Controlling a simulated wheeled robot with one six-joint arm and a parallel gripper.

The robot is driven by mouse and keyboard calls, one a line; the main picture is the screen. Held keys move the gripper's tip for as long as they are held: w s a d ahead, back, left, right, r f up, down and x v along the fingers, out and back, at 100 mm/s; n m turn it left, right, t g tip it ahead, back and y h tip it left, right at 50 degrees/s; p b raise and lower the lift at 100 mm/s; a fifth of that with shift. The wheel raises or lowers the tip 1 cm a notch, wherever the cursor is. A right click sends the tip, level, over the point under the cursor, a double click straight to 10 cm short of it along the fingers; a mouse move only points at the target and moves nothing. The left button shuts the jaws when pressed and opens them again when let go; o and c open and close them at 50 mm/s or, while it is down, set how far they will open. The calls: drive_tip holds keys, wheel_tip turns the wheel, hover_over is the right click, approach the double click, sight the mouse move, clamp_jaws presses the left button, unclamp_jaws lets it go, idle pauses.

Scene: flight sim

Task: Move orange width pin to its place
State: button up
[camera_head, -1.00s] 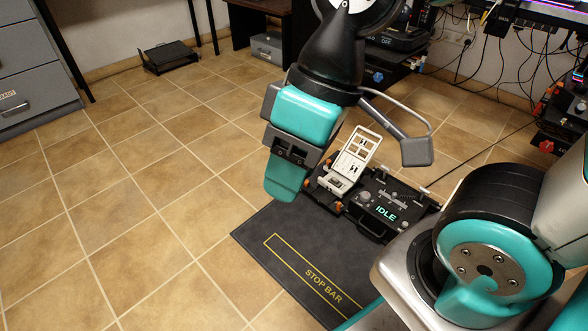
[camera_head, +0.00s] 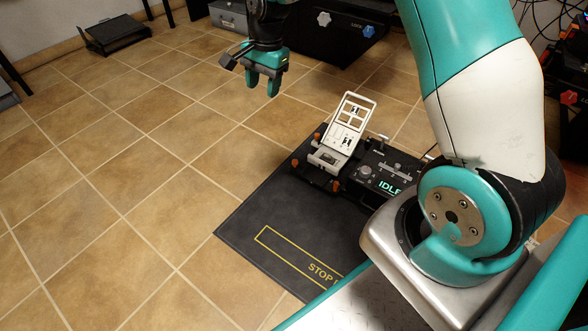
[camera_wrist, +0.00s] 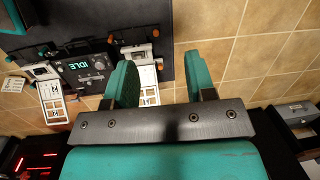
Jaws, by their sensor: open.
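My gripper (camera_head: 263,84) is open and empty, fingers pointing down, beyond and to the left of a black pedal-like device with an IDLE display (camera_head: 375,180). Small orange pins or knobs (camera_head: 335,186) sit at the lower edge of the device's white tray; another orange knob (camera_head: 295,162) is at its left side. I cannot tell which one is the width pin.
A white hinged panel (camera_head: 351,115) stands tilted up on the device. The device rests on a dark mat (camera_head: 262,215) with a yellow STOP BAR outline. Black boxes (camera_head: 335,35) and a grey case (camera_head: 229,14) stand behind.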

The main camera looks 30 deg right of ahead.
drive_tip(key=w+d+f+m+b, duration=0.1)
drive_tip(key=w+d+f+m, duration=0.2)
drive_tip(key=f, duration=0.4)
drive_tip(key=w+d+f+m+b, duration=0.1)
drive_tip(key=d+f+m, duration=0.2)
drive_tip(key=d+f, duration=0.25)
drive_tip(key=m+h+b, duration=0.1)
drive_tip(key=m+b, duration=0.1)
drive_tip(key=m, duration=0.2)
hover_over(295, 161)
wheel_tip(295, 161, down, 8)
drive_tip(key=f, duration=0.1)
drive_tip(key=shift+g, duration=0.3)
wheel_tip(295, 161, down, 17)
drive_tip(key=b, duration=1)
drive_tip(key=shift+w, duration=0.15)
clamp_jaws()
